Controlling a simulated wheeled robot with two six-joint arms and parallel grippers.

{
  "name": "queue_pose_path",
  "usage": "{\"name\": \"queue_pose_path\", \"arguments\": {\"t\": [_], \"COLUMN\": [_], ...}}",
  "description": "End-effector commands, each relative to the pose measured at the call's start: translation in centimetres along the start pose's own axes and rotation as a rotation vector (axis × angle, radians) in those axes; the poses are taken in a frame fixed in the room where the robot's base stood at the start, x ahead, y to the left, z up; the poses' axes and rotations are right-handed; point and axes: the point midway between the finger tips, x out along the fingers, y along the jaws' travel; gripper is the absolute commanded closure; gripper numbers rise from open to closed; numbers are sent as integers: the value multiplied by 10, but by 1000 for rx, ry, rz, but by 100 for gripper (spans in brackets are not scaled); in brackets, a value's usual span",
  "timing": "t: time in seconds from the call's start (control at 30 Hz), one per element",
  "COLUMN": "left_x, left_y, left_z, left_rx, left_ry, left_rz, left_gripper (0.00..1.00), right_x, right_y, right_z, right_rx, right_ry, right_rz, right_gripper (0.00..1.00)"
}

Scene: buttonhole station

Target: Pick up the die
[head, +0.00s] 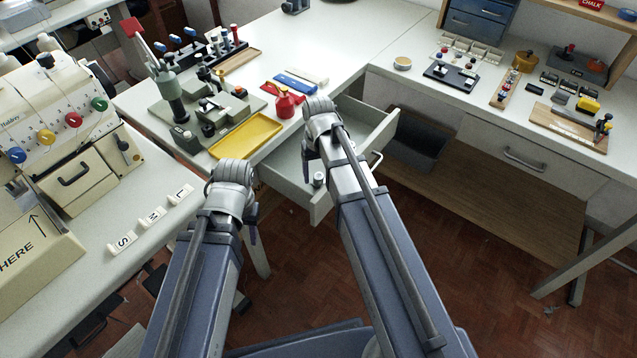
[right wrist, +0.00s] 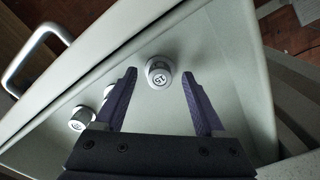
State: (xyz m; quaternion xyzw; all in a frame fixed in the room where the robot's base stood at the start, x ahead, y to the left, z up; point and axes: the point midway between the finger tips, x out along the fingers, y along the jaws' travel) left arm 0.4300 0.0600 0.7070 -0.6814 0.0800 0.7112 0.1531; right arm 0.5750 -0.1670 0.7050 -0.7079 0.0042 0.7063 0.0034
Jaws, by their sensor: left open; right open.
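A small round die (right wrist: 159,73), metal with a white numbered face that seems to read 15, stands in the open drawer (head: 290,180). In the right wrist view my right gripper (right wrist: 159,88) is open, with its two purple fingers on either side of the die and apart from it. Other similar dies lie to the left, one by the left finger (right wrist: 80,118). In the head view one die (head: 318,179) shows near the drawer's front. There my right gripper (head: 307,166) is mostly hidden by its wrist. My left gripper (head: 252,232) is open, mostly hidden, left of the drawer.
The drawer's walls and its front with a handle (head: 376,160) stand close around my right gripper. A yellow tray (head: 246,136) and a red oil can (head: 285,103) sit on the table above. Size blocks (head: 180,194) lie on the left table.

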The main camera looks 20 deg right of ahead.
Motion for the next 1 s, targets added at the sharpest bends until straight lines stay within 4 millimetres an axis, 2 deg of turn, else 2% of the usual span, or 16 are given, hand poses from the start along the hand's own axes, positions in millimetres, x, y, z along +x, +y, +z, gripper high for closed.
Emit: {"name": "queue_pose_path", "arguments": {"t": [0.1,0.7,1.0], "left_x": [-1,-1,-1], "left_y": [0,0,0], "left_z": [0,0,0], "left_rx": [0,0,0], "left_ry": [0,0,0], "left_rz": [0,0,0], "left_gripper": [55,55,55], "right_x": [-1,-1,-1], "right_y": [0,0,0], "right_z": [0,0,0], "right_rx": [0,0,0], "right_ry": [0,0,0], "right_rz": [0,0,0], "right_gripper": [31,98,100]}}
